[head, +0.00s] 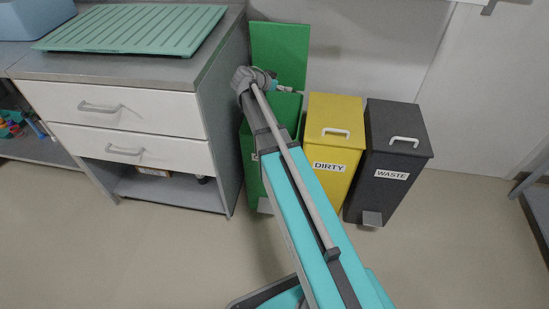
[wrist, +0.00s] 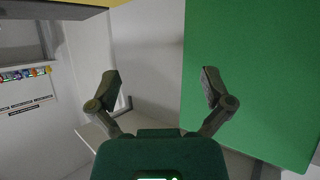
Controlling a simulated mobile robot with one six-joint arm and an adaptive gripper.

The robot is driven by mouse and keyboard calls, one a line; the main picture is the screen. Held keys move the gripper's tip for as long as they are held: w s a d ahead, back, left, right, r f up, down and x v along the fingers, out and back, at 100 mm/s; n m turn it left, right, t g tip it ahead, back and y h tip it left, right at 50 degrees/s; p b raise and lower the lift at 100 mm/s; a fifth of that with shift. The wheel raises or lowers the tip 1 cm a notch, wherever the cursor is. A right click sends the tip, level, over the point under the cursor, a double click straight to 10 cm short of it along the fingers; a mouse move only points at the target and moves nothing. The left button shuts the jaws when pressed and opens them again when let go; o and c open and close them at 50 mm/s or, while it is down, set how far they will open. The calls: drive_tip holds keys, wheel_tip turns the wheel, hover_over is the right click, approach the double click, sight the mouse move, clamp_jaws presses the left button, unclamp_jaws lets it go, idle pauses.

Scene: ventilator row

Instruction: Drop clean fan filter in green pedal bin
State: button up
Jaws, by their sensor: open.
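The green pedal bin (head: 252,180) stands beside the drawer unit, with its green lid (head: 280,52) raised upright against the wall. My arm covers much of its front and most of its label. My gripper (head: 290,90) is at the bin's top, in front of the raised lid. In the wrist view my gripper (wrist: 160,75) is open, its two fingers spread with nothing between them. A green panel, which looks like the lid (wrist: 255,70), fills the right of that view. I see no fan filter in either view; the bin's inside is hidden.
A yellow bin marked DIRTY (head: 345,118) and a dark bin marked WASTE (head: 400,130) stand to the right, lids shut. The drawer unit (head: 160,140) is at left, with a ribbed green tray (head: 135,27) on top. The floor in front is clear.

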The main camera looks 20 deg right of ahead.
drive_tip(key=s+r+p, duration=0.2)
drive_tip(key=r+p, duration=0.6)
drive_tip(key=s+d+r+p, duration=0.1)
drive_tip(key=s+r+p, duration=0.2)
drive_tip(key=r+p, duration=0.4)
drive_tip(key=shift+s+r+p, duration=0.25)
drive_tip(key=shift+r+p, duration=0.15)
drive_tip(key=shift+r, duration=0.3)
drive_tip(key=shift+d, duration=0.1)
idle(0.8)
drive_tip(key=s+a+f+n+g+y, duration=0.1)
drive_tip(key=s+a+f+n+y, duration=0.25)
drive_tip(key=s+a+n, duration=0.35)
drive_tip(key=s+a+f+n+g+y, duration=0.1)
drive_tip(key=s+a+f+n+y, duration=0.3)
drive_tip(key=a, duration=0.5)
drive_tip(key=s+a+f+n+g+y, duration=0.2)
drive_tip(key=s+a+n+y, duration=0.2)
drive_tip(key=s+a, duration=0.35)
wheel_tip(320, 180, up, 13)
drive_tip(key=p, duration=1.3)
drive_tip(key=shift+w+a, duration=0.35)
drive_tip(key=shift+w, duration=0.05)
drive_tip(key=shift+f, duration=0.1)
